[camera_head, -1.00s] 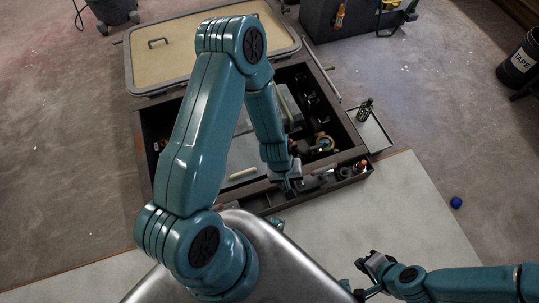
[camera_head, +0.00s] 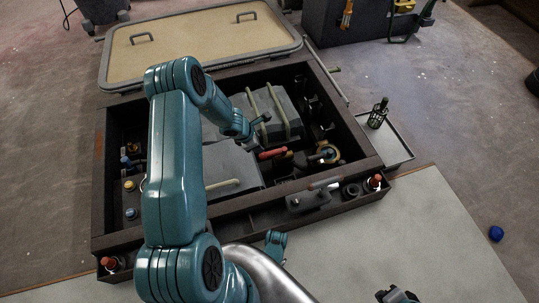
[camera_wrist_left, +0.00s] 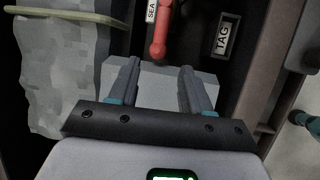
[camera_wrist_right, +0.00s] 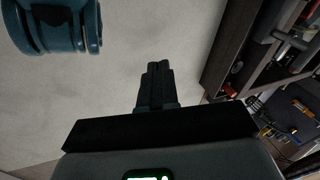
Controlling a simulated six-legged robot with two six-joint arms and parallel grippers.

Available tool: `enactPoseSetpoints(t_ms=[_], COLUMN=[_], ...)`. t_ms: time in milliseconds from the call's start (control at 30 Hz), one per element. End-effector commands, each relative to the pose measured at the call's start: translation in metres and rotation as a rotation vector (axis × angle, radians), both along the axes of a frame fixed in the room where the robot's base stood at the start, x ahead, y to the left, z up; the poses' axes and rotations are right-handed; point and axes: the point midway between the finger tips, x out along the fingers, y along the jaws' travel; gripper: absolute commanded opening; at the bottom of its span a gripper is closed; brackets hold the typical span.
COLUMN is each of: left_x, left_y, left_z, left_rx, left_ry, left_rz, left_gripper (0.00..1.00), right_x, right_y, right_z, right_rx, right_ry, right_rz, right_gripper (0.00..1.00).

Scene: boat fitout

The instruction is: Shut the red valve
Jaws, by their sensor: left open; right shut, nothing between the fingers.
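The red valve's lever handle (camera_head: 272,153) is inside the open dark bilge box, right of the grey blocks. In the left wrist view the red lever (camera_wrist_left: 160,35) lies just beyond the fingertips, in line with the gap between them. My left gripper (camera_wrist_left: 158,75) is open and empty; the lever is not between its fingers. In the head view the left wrist reaches down beside the lever, and its fingers are hard to make out. My right gripper (camera_wrist_right: 158,68) is shut and empty over the pale floor; it also shows at the bottom edge of the head view (camera_head: 398,295).
The box's front tray (camera_head: 240,222) holds bottles and a grey tool. A brass ring fitting (camera_head: 328,153) sits right of the lever. Labels reading SEA (camera_wrist_left: 151,11) and TAG (camera_wrist_left: 222,38) flank the lever. The tan hatch lid (camera_head: 200,45) lies behind.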

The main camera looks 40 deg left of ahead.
Motion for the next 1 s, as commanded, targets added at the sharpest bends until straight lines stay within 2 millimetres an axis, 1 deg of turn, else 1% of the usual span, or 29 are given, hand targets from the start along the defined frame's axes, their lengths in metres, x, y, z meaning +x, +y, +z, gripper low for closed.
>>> enactPoseSetpoints(t_ms=[33,100,167,233,400,433,633,700,833,1000], left_x=[0.005,0.012,0.018,0.025,0.038,0.041,0.051,0.055,0.060,0.062], left_y=[-0.001,-0.002,-0.002,-0.003,-0.004,-0.003,-0.004,-0.004,-0.004,-0.004], left_z=[-0.013,-0.029,-0.038,-0.053,-0.078,-0.083,-0.104,-0.113,-0.122,-0.125], left_rx=[-0.001,-0.003,-0.001,-0.002,-0.001,0.001,0.002,0.001,-0.001,0.000], left_ry=[0.002,0.003,0.003,0.003,0.003,0.001,0.001,0.000,0.001,0.000], left_rz=[-0.002,-0.003,-0.004,-0.003,-0.006,-0.007,-0.005,-0.006,-0.005,-0.003], left_gripper=[0.48,0.48,0.48,0.48,0.48,0.48,0.48,0.48,0.48,0.48], right_x=[0.001,0.001,0.000,-0.002,-0.008,-0.007,-0.004,-0.001,0.003,0.005], right_y=[0.000,0.000,0.000,0.001,0.002,0.002,0.001,0.000,0.000,-0.001], right_z=[-0.002,-0.002,0.003,0.006,0.012,0.008,0.003,-0.003,-0.007,-0.008], right_rx=[-0.001,-0.001,0.000,0.002,0.005,0.005,0.003,0.001,-0.002,-0.003], right_ry=[-0.003,-0.004,0.000,0.008,0.026,0.025,0.014,0.003,-0.010,-0.017], right_rz=[0.000,0.000,0.000,0.002,0.004,0.004,0.002,0.001,-0.002,-0.002], right_gripper=[0.00,0.00,0.00,0.00,0.00,0.00,0.00,0.00,0.00,0.00])
